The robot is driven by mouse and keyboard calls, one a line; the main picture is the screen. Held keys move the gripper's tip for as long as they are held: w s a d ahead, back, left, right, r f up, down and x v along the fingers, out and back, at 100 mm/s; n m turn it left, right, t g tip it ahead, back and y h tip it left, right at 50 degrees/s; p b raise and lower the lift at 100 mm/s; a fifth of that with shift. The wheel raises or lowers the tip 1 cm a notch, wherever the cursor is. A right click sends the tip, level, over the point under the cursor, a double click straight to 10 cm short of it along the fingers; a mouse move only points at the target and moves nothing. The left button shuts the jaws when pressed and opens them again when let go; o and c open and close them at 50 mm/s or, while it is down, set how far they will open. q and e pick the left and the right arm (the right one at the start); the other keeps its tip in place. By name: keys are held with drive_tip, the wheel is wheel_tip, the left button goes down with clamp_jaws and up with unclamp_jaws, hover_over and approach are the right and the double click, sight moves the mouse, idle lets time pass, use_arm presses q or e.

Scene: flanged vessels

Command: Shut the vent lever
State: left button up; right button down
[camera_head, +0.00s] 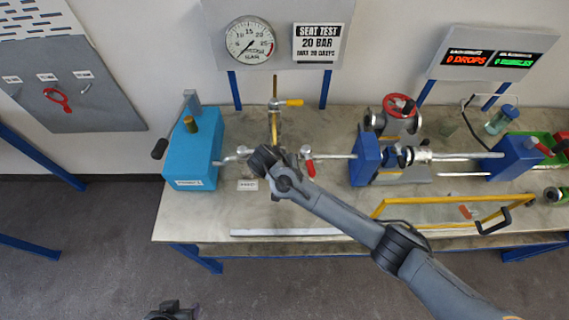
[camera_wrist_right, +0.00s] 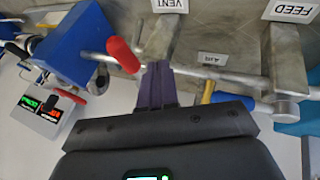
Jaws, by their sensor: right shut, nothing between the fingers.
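The vent lever has a red grip (camera_head: 311,168) and sits on a valve in the horizontal pipe in the head view. Its grip slants toward the front of the bench. In the right wrist view the red grip (camera_wrist_right: 123,54) is just left of my fingers, by the VENT label (camera_wrist_right: 170,5). My right gripper's purple fingers (camera_wrist_right: 158,68) are shut and empty, close to the pipe beside the lever. I cannot tell whether they touch it. In the head view my right wrist hides the fingers. A dark part at the bottom edge may be my left gripper (camera_head: 173,312); its jaws are unclear.
A blue pump box (camera_head: 190,155) with a side handle stands at left. A gauge (camera_head: 249,43) stands behind. A flanged valve with a red handwheel (camera_head: 399,106) and blue clamp blocks are at right. A yellow frame (camera_head: 440,226) lies at the front.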

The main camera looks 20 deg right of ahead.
sight(309, 163)
drive_tip(key=shift+s+d+f+p, duration=0.15)
drive_tip(key=shift+d+f+p, duration=0.05)
drive_tip(key=shift+d, duration=0.7)
drive_tip(key=shift+s+d+f+p, duration=0.1)
drive_tip(key=shift+d+f+p, duration=0.1)
drive_tip(key=shift+d, duration=0.65)
drive_tip(key=shift+r, duration=0.1)
